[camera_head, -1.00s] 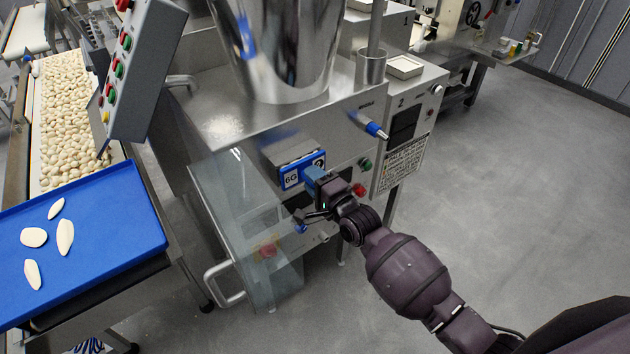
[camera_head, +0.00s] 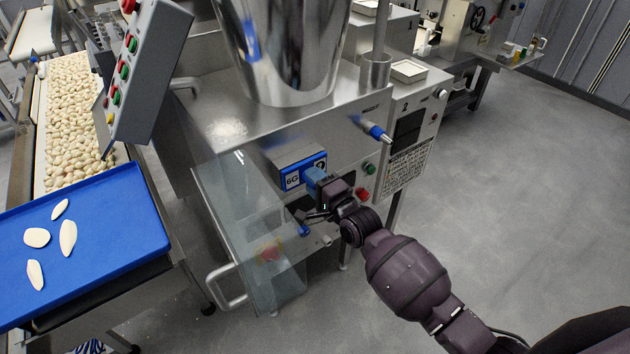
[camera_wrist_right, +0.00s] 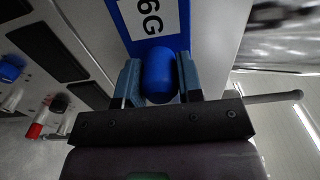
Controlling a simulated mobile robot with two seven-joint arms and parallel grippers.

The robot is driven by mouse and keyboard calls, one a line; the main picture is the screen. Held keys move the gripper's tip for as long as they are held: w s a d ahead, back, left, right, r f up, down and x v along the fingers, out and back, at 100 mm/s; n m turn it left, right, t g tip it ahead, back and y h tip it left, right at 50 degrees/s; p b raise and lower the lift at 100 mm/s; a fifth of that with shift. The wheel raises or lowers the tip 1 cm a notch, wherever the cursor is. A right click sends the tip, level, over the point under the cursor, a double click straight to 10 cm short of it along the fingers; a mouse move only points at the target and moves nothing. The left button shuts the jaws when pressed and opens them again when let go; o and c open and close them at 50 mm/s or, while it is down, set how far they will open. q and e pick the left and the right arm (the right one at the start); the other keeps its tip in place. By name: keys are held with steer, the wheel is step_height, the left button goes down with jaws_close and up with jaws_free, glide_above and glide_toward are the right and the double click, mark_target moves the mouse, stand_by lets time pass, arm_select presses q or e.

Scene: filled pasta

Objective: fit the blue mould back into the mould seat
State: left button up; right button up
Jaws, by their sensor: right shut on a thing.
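The blue mould (camera_head: 294,178), with a white 6G label, is at the front of the steel mould seat (camera_head: 286,154) on the machine's front. Its blue face shows at the seat's opening; I cannot tell how deep it sits. In the right wrist view the mould's blue face (camera_wrist_right: 174,44) is at the top, with its rounded blue handle (camera_wrist_right: 159,75) between the fingers. My right gripper (camera_head: 314,182) is shut on that handle, and the fingers hide the face's lower right part in the head view. My left gripper is not in view.
A clear guard (camera_head: 245,235) hangs below and left of the seat. A red button (camera_head: 362,194) and a green button (camera_head: 369,169) sit right of it. A blue tray (camera_head: 110,235) with several pale pieces is at left. Open floor (camera_head: 500,210) lies right.

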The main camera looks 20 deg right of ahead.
steer(key=shift+r, duration=0.2)
stand_by(0.3)
steer(key=o, duration=1.3)
steer(key=shift+f, duration=0.2)
steer(key=shift+c, duration=0.2)
steer(key=p+v, duration=0.3)
steer(key=v, duration=0.4)
stand_by(0.5)
